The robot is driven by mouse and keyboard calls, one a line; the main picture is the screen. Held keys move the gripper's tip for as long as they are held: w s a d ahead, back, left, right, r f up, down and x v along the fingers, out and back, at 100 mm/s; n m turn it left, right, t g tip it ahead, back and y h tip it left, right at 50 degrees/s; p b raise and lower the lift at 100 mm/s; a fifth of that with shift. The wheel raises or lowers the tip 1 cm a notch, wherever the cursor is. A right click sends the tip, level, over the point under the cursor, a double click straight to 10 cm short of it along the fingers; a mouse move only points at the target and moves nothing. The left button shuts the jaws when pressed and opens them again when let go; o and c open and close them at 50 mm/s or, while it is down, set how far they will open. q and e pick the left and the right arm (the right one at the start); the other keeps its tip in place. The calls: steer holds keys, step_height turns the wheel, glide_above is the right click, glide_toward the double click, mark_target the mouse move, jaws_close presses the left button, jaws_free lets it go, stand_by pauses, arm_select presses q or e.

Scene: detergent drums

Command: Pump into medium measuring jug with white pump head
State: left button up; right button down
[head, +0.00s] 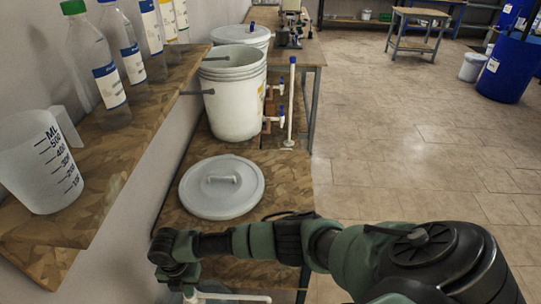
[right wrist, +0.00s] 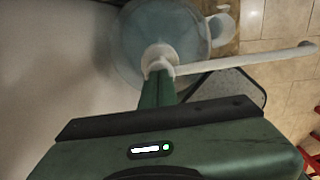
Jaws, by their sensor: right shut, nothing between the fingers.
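The white pump head (right wrist: 158,62) shows in the right wrist view, with a long white spout (right wrist: 255,60) running right. Part of it shows at the bottom edge of the head view (head: 235,297). My right gripper (right wrist: 157,85) is shut and empty, its green fingertips at the pump head's top; touching or just above I cannot tell. In the head view the right gripper (head: 187,287) points down. A translucent bluish round vessel (right wrist: 120,45) lies below the pump head; whether it is the medium jug I cannot tell. My left gripper is not in view.
A translucent measuring jug (head: 40,165) and several bottles (head: 97,70) stand on the left wooden shelf (head: 115,150). A white lid (head: 222,187) lies on the low bench. White buckets (head: 233,95) with taps stand behind it. The tiled floor at right is open.

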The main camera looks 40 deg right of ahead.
steer(key=shift+s, duration=0.1)
step_height(320, 180, up, 6)
steer(key=p, duration=0.5)
steer(key=shift+f, duration=0.2)
steer(key=shift+f, duration=0.15)
